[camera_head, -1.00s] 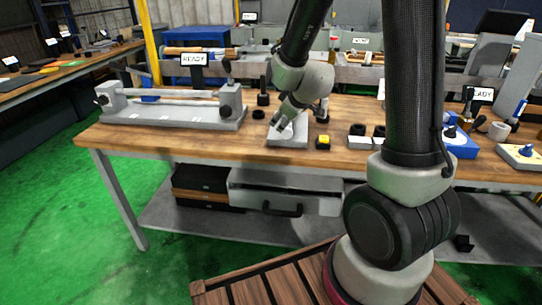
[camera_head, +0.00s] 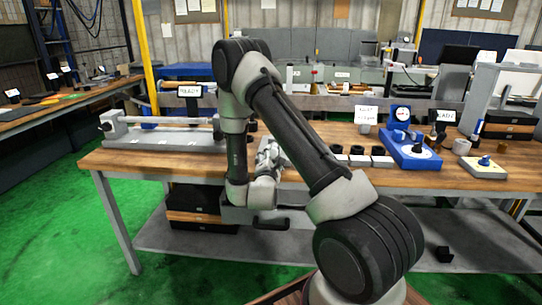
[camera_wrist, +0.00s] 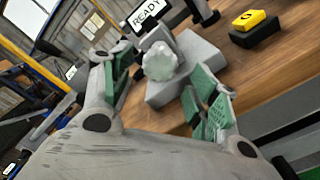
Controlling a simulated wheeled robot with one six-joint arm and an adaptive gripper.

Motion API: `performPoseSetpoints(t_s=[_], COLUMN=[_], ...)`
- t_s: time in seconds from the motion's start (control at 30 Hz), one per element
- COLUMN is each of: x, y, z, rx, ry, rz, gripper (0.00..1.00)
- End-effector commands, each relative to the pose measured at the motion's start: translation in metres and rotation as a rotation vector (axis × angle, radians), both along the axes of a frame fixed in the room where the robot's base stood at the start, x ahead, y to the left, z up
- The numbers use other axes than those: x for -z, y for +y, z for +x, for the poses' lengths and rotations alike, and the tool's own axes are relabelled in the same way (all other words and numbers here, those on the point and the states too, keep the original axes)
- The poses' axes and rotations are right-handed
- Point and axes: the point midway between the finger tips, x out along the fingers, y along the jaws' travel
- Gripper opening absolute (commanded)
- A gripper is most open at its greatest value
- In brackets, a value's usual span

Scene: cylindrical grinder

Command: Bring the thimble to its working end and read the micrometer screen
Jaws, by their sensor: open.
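In the wrist view a pale, round, ribbed piece (camera_wrist: 160,62), which looks like the thimble, stands out from a grey block (camera_wrist: 205,58). My gripper (camera_wrist: 163,66) is open, with green-padded fingers on either side of the line to this piece. I see no clear contact between pads and piece. A screen reading READY (camera_wrist: 147,12) stands just behind it. In the head view my gripper (camera_head: 268,157) is over the front of the wooden bench, and my arm hides most of the grey block there.
A yellow button on a black box (camera_wrist: 254,27) sits right of the block. In the head view, a long grey fixture (camera_head: 160,135) lies to the left, small black-and-white pieces (camera_head: 358,157) and a blue gauge stand (camera_head: 412,155) to the right. A drawer handle (camera_head: 270,224) is below the bench top.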

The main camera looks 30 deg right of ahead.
Motion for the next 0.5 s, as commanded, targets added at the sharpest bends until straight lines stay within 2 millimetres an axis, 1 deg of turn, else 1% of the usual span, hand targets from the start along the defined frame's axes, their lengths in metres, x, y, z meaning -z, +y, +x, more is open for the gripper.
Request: performPoseSetpoints(t_s=[0.1,0.2,0.3,0.5], x=[0.000,0.000,0.000,0.000], y=[-0.012,-0.018,-0.021,-0.022], z=[0.016,0.026,0.031,0.033], rx=[0.002,0.000,-0.001,-0.002], ry=[-0.002,-0.001,-0.001,0.000], rz=[0.001,0.002,0.002,0.002], gripper=[0.60,0.60,0.60,0.60])
